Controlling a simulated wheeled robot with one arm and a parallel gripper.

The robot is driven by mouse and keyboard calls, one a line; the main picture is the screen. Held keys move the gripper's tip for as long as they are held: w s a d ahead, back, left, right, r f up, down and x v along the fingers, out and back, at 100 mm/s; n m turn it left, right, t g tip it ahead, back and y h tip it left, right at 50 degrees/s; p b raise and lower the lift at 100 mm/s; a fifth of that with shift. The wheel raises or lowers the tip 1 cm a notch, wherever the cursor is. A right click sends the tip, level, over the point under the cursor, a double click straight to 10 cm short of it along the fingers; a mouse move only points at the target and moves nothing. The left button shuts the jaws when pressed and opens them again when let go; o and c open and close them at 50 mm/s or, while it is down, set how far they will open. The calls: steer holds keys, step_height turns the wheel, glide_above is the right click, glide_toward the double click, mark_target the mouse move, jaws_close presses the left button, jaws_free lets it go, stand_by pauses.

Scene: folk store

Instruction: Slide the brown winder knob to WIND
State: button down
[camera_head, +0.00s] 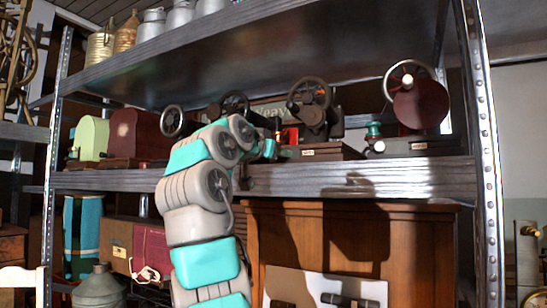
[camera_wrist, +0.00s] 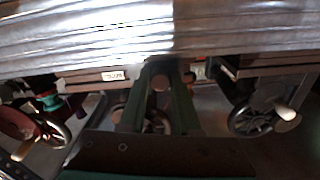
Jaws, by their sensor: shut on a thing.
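In the wrist view my gripper (camera_wrist: 160,70) shows as two dark green fingers drawn close together at the shelf's front edge. A small round brown knob (camera_wrist: 160,83) shows between the fingers, and they appear shut on it. A hand wheel is partly hidden behind the fingers. In the head view my gripper (camera_head: 270,148) is mostly hidden by my own arm, at the front of the middle shelf among old sewing machines. The knob does not show there. No WIND mark can be read in either view.
A dark sewing machine (camera_head: 312,108) stands right of my gripper and a dark red one (camera_head: 418,103) farther right. Red and green cases (camera_head: 140,133) stand at the left. The metal shelf edge (camera_head: 370,181) runs beneath, and a wooden cabinet (camera_head: 420,250) stands below.

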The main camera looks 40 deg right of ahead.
steer(key=shift+s+d+f+b, duration=0.2)
steer(key=shift+s+d+b, duration=0.15)
steer(key=shift+s, duration=0.4)
steer(key=shift+s+d+r, duration=0.15)
steer(key=shift+s, duration=0.15)
steer(key=c, duration=0.6)
jaws_free()
steer(key=b+v, duration=0.1)
steer(key=v, duration=0.7)
